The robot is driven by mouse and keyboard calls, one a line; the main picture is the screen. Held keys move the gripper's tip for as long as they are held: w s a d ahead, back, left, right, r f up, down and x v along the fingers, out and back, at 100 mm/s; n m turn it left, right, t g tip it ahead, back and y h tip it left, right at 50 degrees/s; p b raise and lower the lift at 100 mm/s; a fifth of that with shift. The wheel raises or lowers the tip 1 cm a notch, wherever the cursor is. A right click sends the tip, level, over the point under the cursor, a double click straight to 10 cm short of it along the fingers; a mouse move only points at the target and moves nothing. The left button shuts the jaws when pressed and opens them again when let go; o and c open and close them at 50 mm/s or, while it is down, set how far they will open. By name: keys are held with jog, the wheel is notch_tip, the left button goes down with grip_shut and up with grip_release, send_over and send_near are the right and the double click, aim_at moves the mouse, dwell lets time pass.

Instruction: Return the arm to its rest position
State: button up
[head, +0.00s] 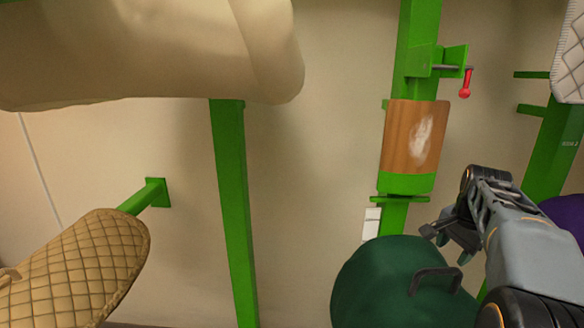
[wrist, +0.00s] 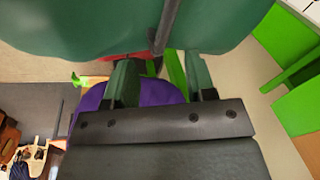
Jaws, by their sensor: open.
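My gripper (head: 447,243) is open at the right of the head view, with my arm reaching in from the lower right corner. It appears just above or in front of a dark green rounded object (head: 372,285) with a dark handle-like bar (head: 434,273). In the wrist view, my gripper's two fingers (wrist: 162,65) are apart, with nothing held between them. The dark green object (wrist: 70,28) fills the top of that view, and a dark bar (wrist: 163,25) hangs down near the fingertips. Whether the fingers touch it I cannot tell.
A green post (head: 395,215) carries a wooden block (head: 410,135) and a red-knobbed pin (head: 465,83). A large beige padded form (head: 150,50) overhangs the upper left. A quilted tan pad (head: 75,270) is lower left. A purple object (head: 567,218) lies behind my arm.

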jog(key=s+a+f+n+t, duration=0.1)
jog(key=s+a+f+n, duration=0.3)
jog(key=s+a+n, duration=0.3)
jog(key=s+a+f+n+t, duration=0.1)
jog(key=s+a+f+n, duration=0.4)
jog(key=a, duration=0.9)
jog(key=shift+s+a+f+n+y+b, duration=0.15)
jog(key=shift+s+a+n+y+b, duration=0.2)
jog(key=shift+s+n, duration=0.8)
jog(key=shift+s+m, duration=0.2)
jog(key=shift+m, duration=0.15)
